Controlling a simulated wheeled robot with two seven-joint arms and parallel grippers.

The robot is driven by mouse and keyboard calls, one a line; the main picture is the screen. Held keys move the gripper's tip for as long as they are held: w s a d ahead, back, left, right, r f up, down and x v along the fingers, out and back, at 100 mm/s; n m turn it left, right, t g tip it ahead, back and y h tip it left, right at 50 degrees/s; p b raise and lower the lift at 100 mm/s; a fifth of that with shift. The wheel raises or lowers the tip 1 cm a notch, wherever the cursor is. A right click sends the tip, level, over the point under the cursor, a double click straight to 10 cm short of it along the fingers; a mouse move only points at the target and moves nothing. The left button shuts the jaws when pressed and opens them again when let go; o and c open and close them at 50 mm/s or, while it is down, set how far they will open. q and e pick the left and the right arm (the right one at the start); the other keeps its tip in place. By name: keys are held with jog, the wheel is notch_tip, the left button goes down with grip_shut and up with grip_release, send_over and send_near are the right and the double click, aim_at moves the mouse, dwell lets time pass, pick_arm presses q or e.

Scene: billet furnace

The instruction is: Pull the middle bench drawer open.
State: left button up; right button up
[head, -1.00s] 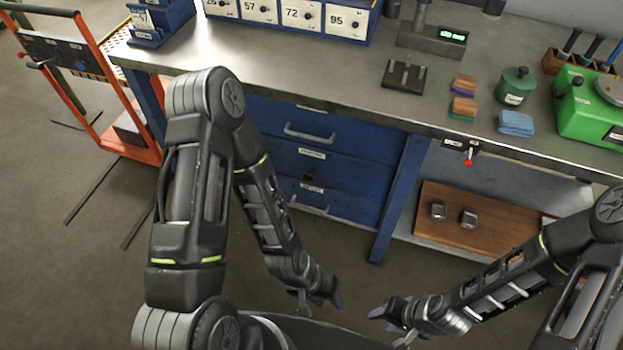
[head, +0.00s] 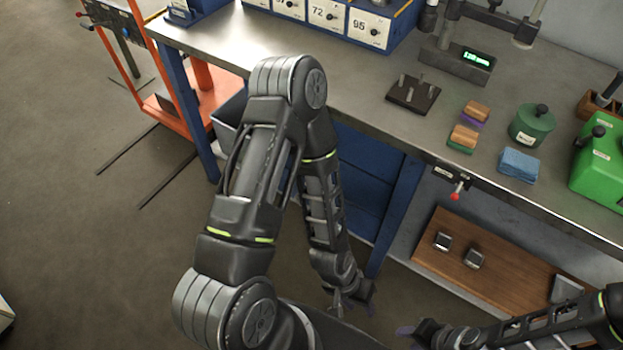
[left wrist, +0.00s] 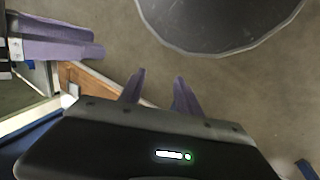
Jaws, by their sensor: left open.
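The blue bench drawers are mostly hidden behind my left arm in the head view. Only the right end of the middle drawer (head: 365,187) shows, looking flush with its neighbours; its handle is hidden. My left gripper (head: 352,303) is low in front of the drawers, apart from them. Its two purple fingers are spread with nothing between them in the left wrist view (left wrist: 158,90). My right gripper (head: 412,331) is at the bottom of the head view, right of the left one. Its purple fingers also show in the left wrist view (left wrist: 58,38), but their opening is unclear.
The metal worktop (head: 370,120) holds a pegged dark block (head: 413,94), a green pot (head: 532,125) and blue cloths (head: 519,164). A wooden board (head: 500,258) with metal blocks lies on the lower shelf. An orange cart (head: 130,55) stands left.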

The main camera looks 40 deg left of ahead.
pick_arm(q)
jog(key=o, duration=0.3)
jog(key=w+a+f+t+b, duration=0.2)
jog(key=w+a+f+b, duration=0.1)
jog(key=w+b, duration=0.4)
jog(key=shift+w+f+t+h, duration=0.3)
jog(key=shift+w+f+t, duration=0.1)
jog(key=shift+w+f, duration=0.35)
jog(key=w+a+f+t+y+b, duration=0.1)
jog(key=w+a+t+b, duration=0.3)
jog(key=w+a+b, duration=0.45)
jog(key=w+a+f+t+y+b, duration=0.25)
jog(key=w+a+b, duration=0.3)
jog(key=a, duration=0.55)
jog(key=a+r+t+b, duration=0.1)
jog(key=a+b, duration=0.2)
jog(key=a, duration=0.3)
jog(key=s+a+r+m+t+y+b, duration=0.1)
jog(key=a+r+t+b, duration=0.1)
jog(key=a, duration=0.5)
jog(key=shift+s+m+b, duration=0.15)
jog(key=shift+m+b, duration=0.15)
jog(key=shift+b, duration=0.35)
pick_arm(e)
notch_tip(320, 180, down, 27)
jog(key=w+d, duration=0.1)
jog(key=shift+f, duration=0.2)
pick_arm(q)
jog(key=shift+t+y, duration=0.25)
